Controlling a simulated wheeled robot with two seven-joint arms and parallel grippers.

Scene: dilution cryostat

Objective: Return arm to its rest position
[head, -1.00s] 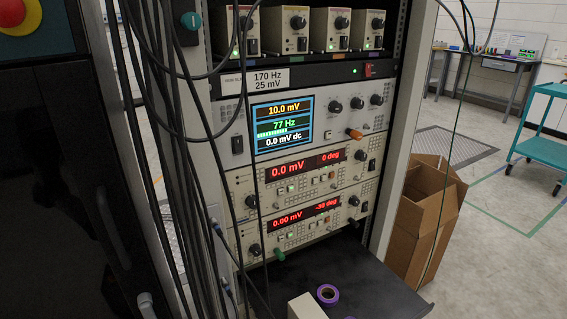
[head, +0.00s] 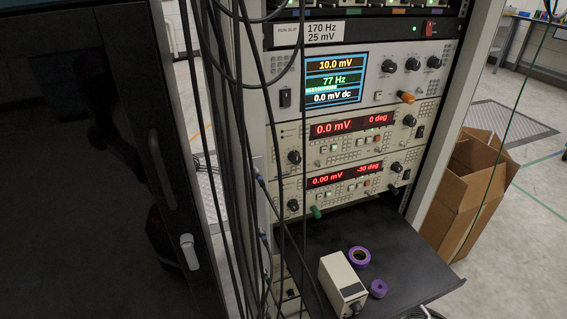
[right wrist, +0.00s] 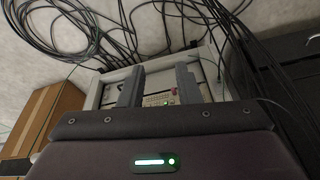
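My right gripper (right wrist: 158,84) shows in the right wrist view. Its two grey fingers stand apart with nothing between them, so it is open and empty. Beyond the fingers is the instrument rack, partly hidden by the gripper. The rack's front (head: 345,148) shows in the head view with a lit screen reading 77 Hz (head: 333,79) and two red-display units below. A small dark shape at the bottom edge of the head view is too cut off to identify. My left gripper is in neither current view.
A black shelf (head: 405,262) juts from the rack, carrying a beige box (head: 342,283) and two purple rolls (head: 359,257). Black cables (head: 232,150) hang left of the instruments, beside a dark cabinet door (head: 80,160). A cardboard box (head: 468,195) stands on the floor at right.

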